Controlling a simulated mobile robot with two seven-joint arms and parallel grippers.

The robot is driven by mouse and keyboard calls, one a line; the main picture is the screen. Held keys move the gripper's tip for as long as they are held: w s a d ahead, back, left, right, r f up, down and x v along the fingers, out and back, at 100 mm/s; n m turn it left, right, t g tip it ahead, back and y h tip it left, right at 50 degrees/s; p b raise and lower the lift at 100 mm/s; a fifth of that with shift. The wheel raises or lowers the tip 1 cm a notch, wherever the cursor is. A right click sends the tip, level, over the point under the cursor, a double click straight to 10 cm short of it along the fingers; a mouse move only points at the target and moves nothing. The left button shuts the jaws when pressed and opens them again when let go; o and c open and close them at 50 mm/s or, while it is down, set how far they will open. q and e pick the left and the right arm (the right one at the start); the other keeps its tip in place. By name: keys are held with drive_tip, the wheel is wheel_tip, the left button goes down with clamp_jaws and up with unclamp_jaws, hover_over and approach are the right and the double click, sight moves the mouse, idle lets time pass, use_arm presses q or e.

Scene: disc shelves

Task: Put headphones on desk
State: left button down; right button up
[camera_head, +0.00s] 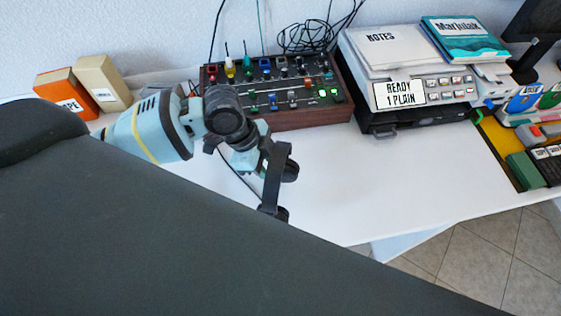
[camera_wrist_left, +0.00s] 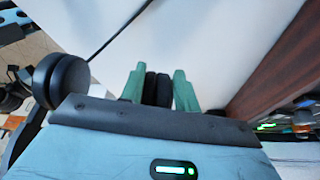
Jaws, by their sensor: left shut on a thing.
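My left gripper (camera_head: 281,172) is over the white desk (camera_head: 330,205), in front of the mixer. In the left wrist view its green fingers (camera_wrist_left: 158,90) are closed on a black, padded thing (camera_wrist_left: 156,89), which looks like part of the headphones. A round black ear-cup-like part (camera_wrist_left: 65,81) shows at the left end of the gripper's dark bar. In the head view the dark parts merge, so the headphones' full outline cannot be told. Whether they touch the desk cannot be told. My right gripper is not in view.
A mixer (camera_head: 300,112) with a dark red-brown side stands at the back. A printer-like machine (camera_head: 440,90) with papers is right of it. Orange (camera_head: 66,92) and beige (camera_head: 102,84) boxes stand back left. The desk middle is clear. A large dark shape covers the lower left.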

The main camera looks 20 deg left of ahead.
use_arm(q)
drive_tip(key=shift+w+d+f, duration=0.1)
drive_tip(key=shift+w+d, duration=0.1)
drive_tip(key=shift+w, duration=0.5)
drive_tip(key=shift+w+d, duration=0.2)
drive_tip(key=shift+w, duration=0.55)
drive_tip(key=shift+w+d+f, duration=0.1)
drive_tip(key=shift+w+d, duration=0.1)
drive_tip(key=shift+w, duration=0.5)
drive_tip(key=shift+f, duration=1.7)
drive_tip(key=shift+f, duration=0.1)
drive_tip(key=shift+f, duration=0.15)
drive_tip(key=c, duration=1)
unclamp_jaws()
drive_tip(key=shift+c, duration=0.2)
drive_tip(key=v, duration=1.2)
drive_tip(key=shift+r+p, duration=0.25)
drive_tip(key=shift+p, duration=0.2)
